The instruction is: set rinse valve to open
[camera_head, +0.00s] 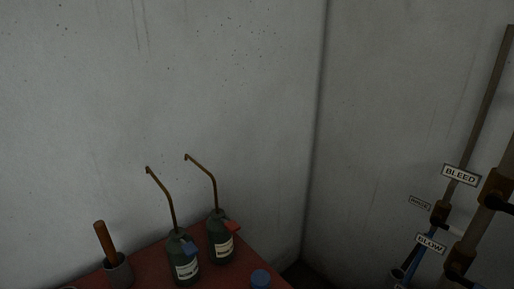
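At the right edge a group of pipes with valves shows. A small dim label (419,202) hangs behind the others; it may read "RINSE", but it is too small to be sure. The labels "BLEED" (460,175) and "BLOW" (430,243) are readable. No valve's setting can be told from here. My gripper is not in view.
Bare grey walls (230,80) meet in a corner behind.

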